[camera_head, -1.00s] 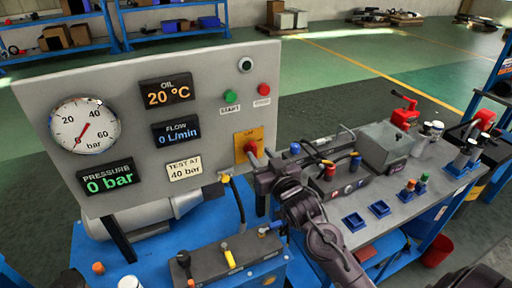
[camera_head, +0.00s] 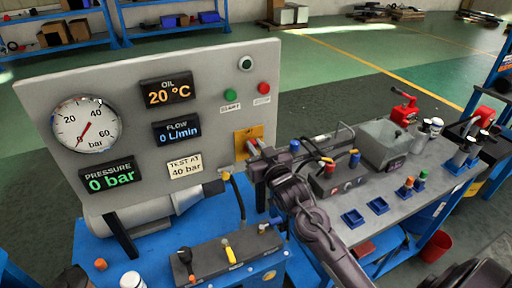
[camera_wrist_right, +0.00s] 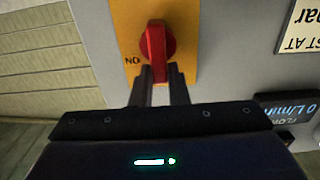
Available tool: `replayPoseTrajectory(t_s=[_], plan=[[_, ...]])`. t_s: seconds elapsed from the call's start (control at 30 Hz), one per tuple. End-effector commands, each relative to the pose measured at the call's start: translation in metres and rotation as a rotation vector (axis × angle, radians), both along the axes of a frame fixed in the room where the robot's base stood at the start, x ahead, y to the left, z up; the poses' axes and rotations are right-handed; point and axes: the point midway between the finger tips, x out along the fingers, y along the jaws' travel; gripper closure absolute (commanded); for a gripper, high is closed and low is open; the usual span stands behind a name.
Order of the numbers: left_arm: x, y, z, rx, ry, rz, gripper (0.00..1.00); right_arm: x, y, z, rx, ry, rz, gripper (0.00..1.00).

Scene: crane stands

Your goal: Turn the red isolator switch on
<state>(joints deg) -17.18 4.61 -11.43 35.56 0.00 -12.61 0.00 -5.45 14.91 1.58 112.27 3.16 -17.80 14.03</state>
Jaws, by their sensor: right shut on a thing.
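The red isolator switch (camera_wrist_right: 156,52) is a round red knob with a bar handle on a yellow plate (camera_wrist_right: 188,22). In the right wrist view the bar stands upright, with the upside-down ON label to its left. My right gripper (camera_wrist_right: 157,80) is shut on the lower end of the bar, one dark finger on each side. In the head view the right gripper (camera_head: 255,150) reaches the yellow plate (camera_head: 243,138) on the grey panel and hides most of the red knob. My left gripper is not in view.
The grey panel (camera_head: 215,75) carries a pressure gauge (camera_head: 85,124), displays reading 0 bar and 0 L/min, and green and red buttons. A yellow-tipped hose (camera_head: 238,195) hangs just below the switch. A bench (camera_head: 400,185) with fittings stands to the right.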

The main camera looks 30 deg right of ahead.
Motion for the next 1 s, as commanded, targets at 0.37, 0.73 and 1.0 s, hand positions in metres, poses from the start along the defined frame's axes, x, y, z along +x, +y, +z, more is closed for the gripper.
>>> replayPoseTrajectory(t_s=[0.37,0.73,1.0], plan=[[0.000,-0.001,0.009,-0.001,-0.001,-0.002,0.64,0.000,-0.002,0.001,0.097,-0.004,-0.001,1.00],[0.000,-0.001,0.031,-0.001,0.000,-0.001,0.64,-0.001,-0.010,0.000,0.407,-0.020,-0.003,1.00],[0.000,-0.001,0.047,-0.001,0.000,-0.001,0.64,-0.001,-0.015,-0.003,0.664,-0.037,-0.002,1.00]])
